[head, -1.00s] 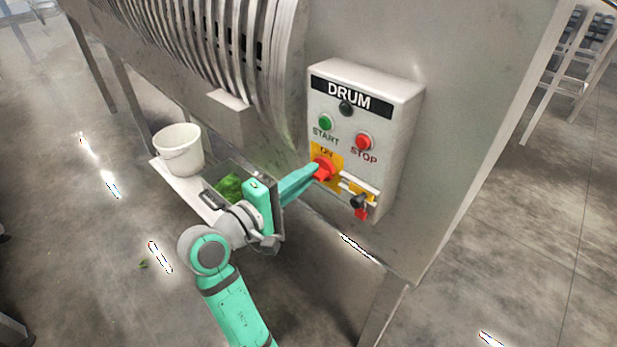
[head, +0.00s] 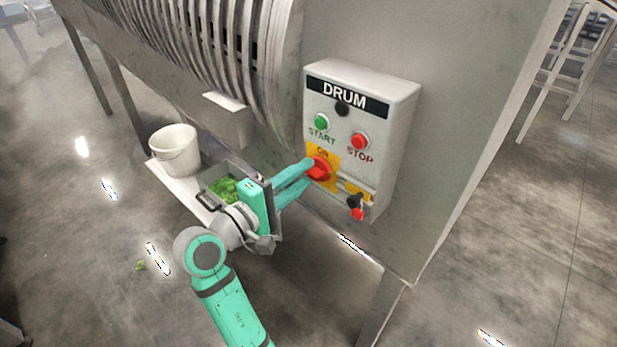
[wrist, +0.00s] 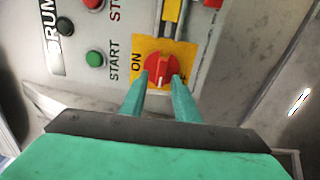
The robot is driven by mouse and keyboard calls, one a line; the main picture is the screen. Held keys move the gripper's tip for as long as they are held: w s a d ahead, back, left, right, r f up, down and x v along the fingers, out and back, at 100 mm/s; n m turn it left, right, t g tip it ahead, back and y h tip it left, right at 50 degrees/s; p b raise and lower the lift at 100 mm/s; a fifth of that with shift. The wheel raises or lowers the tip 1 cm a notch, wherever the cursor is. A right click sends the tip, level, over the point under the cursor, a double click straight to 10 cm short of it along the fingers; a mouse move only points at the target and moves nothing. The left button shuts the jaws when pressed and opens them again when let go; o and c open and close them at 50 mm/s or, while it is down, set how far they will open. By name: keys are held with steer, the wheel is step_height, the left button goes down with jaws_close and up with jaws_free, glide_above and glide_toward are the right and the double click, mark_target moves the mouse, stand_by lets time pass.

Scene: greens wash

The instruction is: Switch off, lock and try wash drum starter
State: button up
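The grey DRUM starter box (head: 392,140) is fixed to the steel side of the machine. It has a green START button (head: 321,121), a red STOP button (head: 360,140) and a red rotary switch (head: 319,171) on a yellow plate marked ON. I cannot tell for sure where the switch points. A black piece (head: 354,201) and a small red piece (head: 358,214) sit at the box's lower right. My gripper (head: 307,171) is open at the switch. In the wrist view its fingers are apart on either side of the red switch (wrist: 162,67), with no clear grip on it.
A white bucket (head: 174,152) and a grey bin of greens (head: 208,187) stand left of my gripper, low beside the machine. The ribbed drum (head: 215,50) is above them. White racks (head: 560,80) stand at the far right. The floor to the right is clear.

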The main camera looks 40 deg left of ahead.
steer(key=s, duration=1.1)
steer(key=shift+a, duration=0.35)
steer(key=shift+w, duration=0.15)
